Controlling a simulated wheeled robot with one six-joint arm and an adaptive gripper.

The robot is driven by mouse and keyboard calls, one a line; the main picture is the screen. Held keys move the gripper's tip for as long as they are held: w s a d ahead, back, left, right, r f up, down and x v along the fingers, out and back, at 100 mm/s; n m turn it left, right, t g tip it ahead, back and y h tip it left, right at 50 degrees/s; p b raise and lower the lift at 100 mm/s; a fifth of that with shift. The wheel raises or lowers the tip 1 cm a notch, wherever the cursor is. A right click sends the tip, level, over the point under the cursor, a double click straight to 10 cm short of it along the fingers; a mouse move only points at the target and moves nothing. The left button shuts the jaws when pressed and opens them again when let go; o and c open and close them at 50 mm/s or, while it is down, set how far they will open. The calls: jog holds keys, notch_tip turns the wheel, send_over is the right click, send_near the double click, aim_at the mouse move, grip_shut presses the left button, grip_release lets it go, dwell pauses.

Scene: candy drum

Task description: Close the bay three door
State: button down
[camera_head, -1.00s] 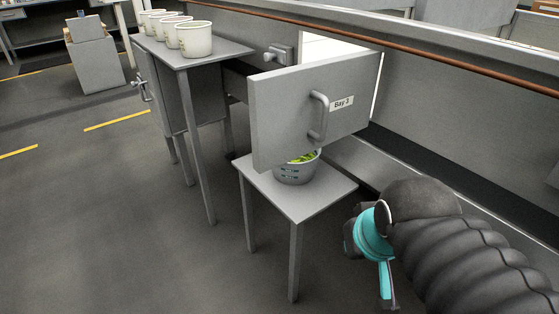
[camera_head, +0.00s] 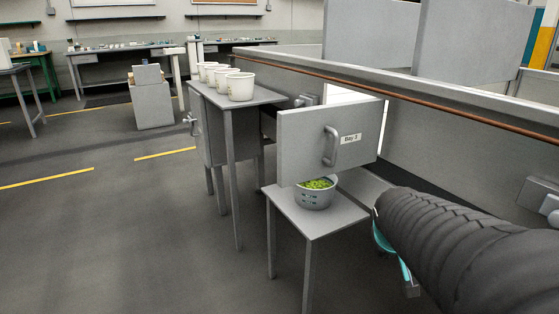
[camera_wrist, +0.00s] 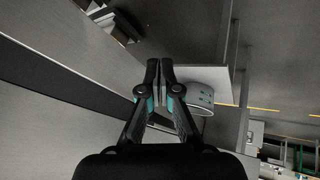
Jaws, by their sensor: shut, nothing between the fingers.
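The bay three door (camera_head: 300,145) is a grey panel with a "Bay 3" label. It stands open, swung out from the long grey partition, with a bright opening behind it. Its curved metal handle (camera_head: 331,146) faces me. My gripper shows in the wrist view (camera_wrist: 160,68) with its fingers together and empty. In the head view my dark arm hides most of it, and only a teal part shows, to the right of the small table and apart from the door. The door is not clearly identifiable in the wrist view.
A small grey table (camera_head: 335,222) stands below the door, holding a grey bowl (camera_head: 314,200) of green candies. The bowl also shows in the wrist view (camera_wrist: 201,92). A taller table (camera_head: 262,96) with several white tubs stands behind left. The floor at left is clear.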

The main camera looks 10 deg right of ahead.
jog(key=w+d+r+n+t, duration=0.35)
jog(key=w+d+n, duration=0.2)
jog(key=w, duration=0.35)
jog(key=w+d+r+n+t, duration=0.3)
jog(key=w+d+n+t, duration=0.2)
jog(key=w+d, duration=0.3)
jog(key=n+g+y+p, duration=0.2)
jog(key=n+g+y, duration=0.4)
jog(key=n+y, duration=1.45)
send_near(282, 158)
jog(key=s+a, duration=0.2)
jog(key=a, duration=0.3)
jog(key=w, duration=0.3)
jog(key=shift+w+a+t+h, duration=0.25)
jog(key=shift+w+a, duration=0.05)
jog(key=shift+a, duration=0.05)
jog(key=shift+w+a, duration=0.1)
jog(key=shift+w, duration=0.35)
